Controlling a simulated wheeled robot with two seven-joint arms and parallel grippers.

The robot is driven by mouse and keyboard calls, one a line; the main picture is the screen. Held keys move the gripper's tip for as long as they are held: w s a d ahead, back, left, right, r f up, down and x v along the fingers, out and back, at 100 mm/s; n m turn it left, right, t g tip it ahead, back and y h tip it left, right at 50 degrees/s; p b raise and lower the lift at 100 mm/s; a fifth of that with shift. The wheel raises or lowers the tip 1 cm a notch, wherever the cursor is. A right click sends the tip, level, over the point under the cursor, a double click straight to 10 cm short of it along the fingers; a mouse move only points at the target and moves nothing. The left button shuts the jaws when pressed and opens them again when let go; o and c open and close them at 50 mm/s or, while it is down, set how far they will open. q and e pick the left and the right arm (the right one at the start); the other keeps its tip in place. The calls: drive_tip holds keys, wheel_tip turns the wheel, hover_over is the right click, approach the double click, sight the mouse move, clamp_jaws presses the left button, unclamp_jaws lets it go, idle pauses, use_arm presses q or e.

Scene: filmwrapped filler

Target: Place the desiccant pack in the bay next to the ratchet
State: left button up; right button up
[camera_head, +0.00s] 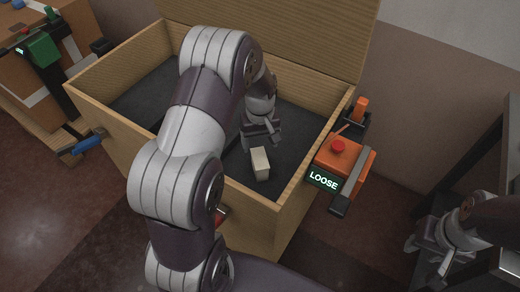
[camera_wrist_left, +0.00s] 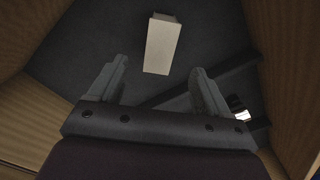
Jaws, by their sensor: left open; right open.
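A small cream block (camera_head: 260,163), which I take to be the desiccant pack, is inside the open wooden crate (camera_head: 120,140), near its front right. It also shows in the left wrist view (camera_wrist_left: 160,45), beyond my fingertips. My left gripper (camera_head: 262,140) is inside the crate, open and empty, just behind the block. In the left wrist view its spread fingers (camera_wrist_left: 160,72) are apart from the block. An orange device with a red knob and a lit "LOOSE" label (camera_head: 340,160) is on the crate's right side; I cannot tell whether it is the ratchet. My right gripper (camera_head: 440,245) is open, outside the crate at right.
The crate's raised lid (camera_head: 300,35) stands at the back. Dark strips (camera_wrist_left: 190,90) cross the crate floor. Another box with a green device (camera_head: 42,48) stands at left. A dark rack (camera_head: 490,150) is at right. My left arm hides part of the crate.

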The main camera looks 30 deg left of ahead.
use_arm(q)
drive_tip(key=s+d+r+m, duration=0.4)
drive_tip(key=s, duration=0.3)
drive_tip(key=s+d+r+m+t, duration=0.1)
drive_tip(key=s+d+r+m, duration=0.3)
drive_tip(key=s, duration=0.3)
drive_tip(key=shift+s+r, duration=0.3)
drive_tip(key=shift+s, duration=0.1)
